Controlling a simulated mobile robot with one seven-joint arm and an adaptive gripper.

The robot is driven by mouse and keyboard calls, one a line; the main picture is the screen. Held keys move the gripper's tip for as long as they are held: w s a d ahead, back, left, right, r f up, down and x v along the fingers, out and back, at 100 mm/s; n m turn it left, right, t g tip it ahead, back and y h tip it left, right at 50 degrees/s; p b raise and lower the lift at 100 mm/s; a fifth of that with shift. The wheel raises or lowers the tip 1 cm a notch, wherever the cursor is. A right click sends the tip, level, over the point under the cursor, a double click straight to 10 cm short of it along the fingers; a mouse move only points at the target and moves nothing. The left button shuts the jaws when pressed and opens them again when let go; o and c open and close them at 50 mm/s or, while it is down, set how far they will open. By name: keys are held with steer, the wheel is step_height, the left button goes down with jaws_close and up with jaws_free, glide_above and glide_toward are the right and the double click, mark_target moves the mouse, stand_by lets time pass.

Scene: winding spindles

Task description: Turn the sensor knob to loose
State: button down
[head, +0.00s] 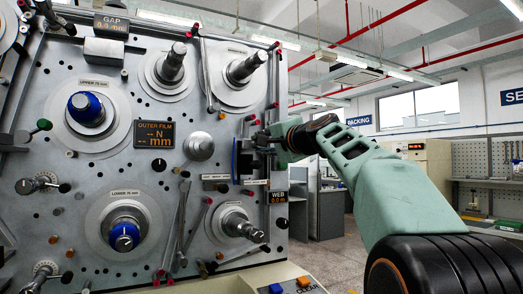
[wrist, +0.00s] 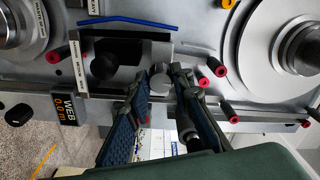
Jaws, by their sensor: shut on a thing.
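In the wrist view a small grey round knob (wrist: 159,82) sits between the fingertips of my gripper (wrist: 165,74), and the gripper is shut on it. It appears to be the sensor knob; I cannot read its pointer or any loose marking. It lies beside a dark block (wrist: 125,48) on the panel. In the head view my gripper (head: 272,138) is at the panel's right edge, and its fingers hide the knob.
The grey machine panel (head: 215,130) carries several spindles, including the upper blue one (head: 86,107) and the lower blue one (head: 124,236). Red-tipped pegs (wrist: 220,70) stand close to the fingers. A WEB display (head: 277,197) is below the gripper. Open floor lies right of the panel.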

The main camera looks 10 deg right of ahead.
steer(key=shift+n, duration=0.6)
steer(key=shift+r, duration=0.1)
steer(key=c, duration=1.7)
jaws_free()
steer(key=v, duration=1.2)
